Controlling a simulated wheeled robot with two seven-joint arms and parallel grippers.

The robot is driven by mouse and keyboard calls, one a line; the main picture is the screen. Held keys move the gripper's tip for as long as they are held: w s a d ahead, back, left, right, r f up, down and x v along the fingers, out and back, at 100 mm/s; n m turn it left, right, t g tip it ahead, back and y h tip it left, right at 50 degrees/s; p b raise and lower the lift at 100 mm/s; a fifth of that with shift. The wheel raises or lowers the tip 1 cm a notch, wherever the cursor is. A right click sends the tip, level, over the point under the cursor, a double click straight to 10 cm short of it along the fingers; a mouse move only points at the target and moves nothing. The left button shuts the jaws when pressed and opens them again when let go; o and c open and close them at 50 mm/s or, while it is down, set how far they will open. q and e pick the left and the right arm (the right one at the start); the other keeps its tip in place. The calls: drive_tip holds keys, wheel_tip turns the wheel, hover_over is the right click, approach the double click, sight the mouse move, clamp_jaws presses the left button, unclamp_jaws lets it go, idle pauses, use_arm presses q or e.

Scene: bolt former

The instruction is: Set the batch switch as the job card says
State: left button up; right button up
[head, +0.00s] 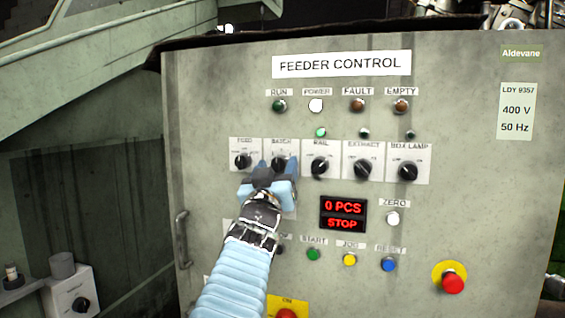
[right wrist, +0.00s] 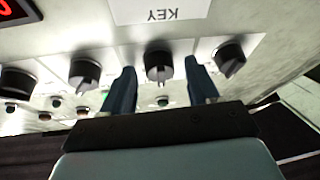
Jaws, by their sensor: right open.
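The BATCH switch (head: 278,163) is a black rotary knob on a white plate, second from the left in the knob row of the FEEDER CONTROL panel. My right gripper (head: 279,168) is in front of it, with blue fingers open. In the right wrist view, which is upside down, the BATCH knob (right wrist: 159,66) sits between the two fingertips (right wrist: 160,80), with a gap on each side. I cannot tell how deep the fingers reach around it. Its position marks are too small or hidden to read. No job card is readable. My left gripper is not in view.
The FEED knob (head: 241,161) and RAIL knob (head: 319,166) stand close on either side. Below are a red display (head: 343,215) reading 0 PCS STOP, several push buttons and a red emergency button (head: 453,282). A KEY label (right wrist: 160,12) shows in the right wrist view. A handle (head: 182,238) is at left.

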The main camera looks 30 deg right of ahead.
drive_tip(key=c, duration=1)
drive_tip(key=shift+c, duration=0.2)
drive_tip(key=shift+n, duration=0.4)
drive_tip(key=shift+f+n+t+y+b, duration=0.1)
drive_tip(key=shift+n+t+y+b, duration=0.3)
drive_tip(key=shift+n+y+b, duration=0.6)
drive_tip(key=n+y+b, duration=0.1)
drive_tip(key=n, duration=0.2)
drive_tip(key=shift+s+n+t, duration=0.1)
drive_tip(key=shift+n+t, duration=0.2)
drive_tip(key=n+y, duration=0.1)
drive_tip(key=n, duration=0.2)
drive_tip(key=shift+r, duration=0.2)
drive_tip(key=shift+d+n+y, duration=0.1)
drive_tip(key=shift+n+y, duration=0.5)
drive_tip(key=shift+n, duration=0.6)
